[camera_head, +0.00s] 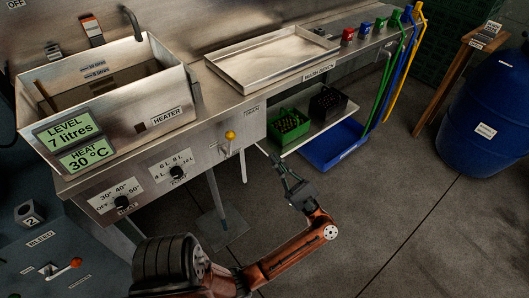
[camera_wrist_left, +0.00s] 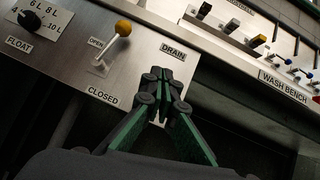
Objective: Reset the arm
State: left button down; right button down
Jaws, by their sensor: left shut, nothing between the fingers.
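My left arm comes in from the bottom of the head view, orange with a dark gripper (camera_head: 277,162) that hangs in front of the wash bench, below and right of the drain lever. In the left wrist view the left gripper (camera_wrist_left: 166,82) is shut, its fingertips together with nothing between them. The yellow-knobbed drain lever (camera_wrist_left: 122,28) stands just left of the fingertips, apart from them in that picture, with its knob up by the OPEN label. The lever also shows in the head view (camera_head: 230,135). My right gripper is not in view.
The wash bench (camera_head: 255,95) carries a sink (camera_head: 165,80) and a shallow tray (camera_head: 272,58). Under it are a green crate (camera_head: 289,126), a black crate (camera_head: 327,103) and a blue tray (camera_head: 332,146). A blue barrel (camera_head: 488,120) stands right. Floor between is clear.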

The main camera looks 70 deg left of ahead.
pick_arm(q)
jog(key=shift+w+d+f, duration=0.2)
jog(key=shift+w, duration=0.1)
dwell(0.4)
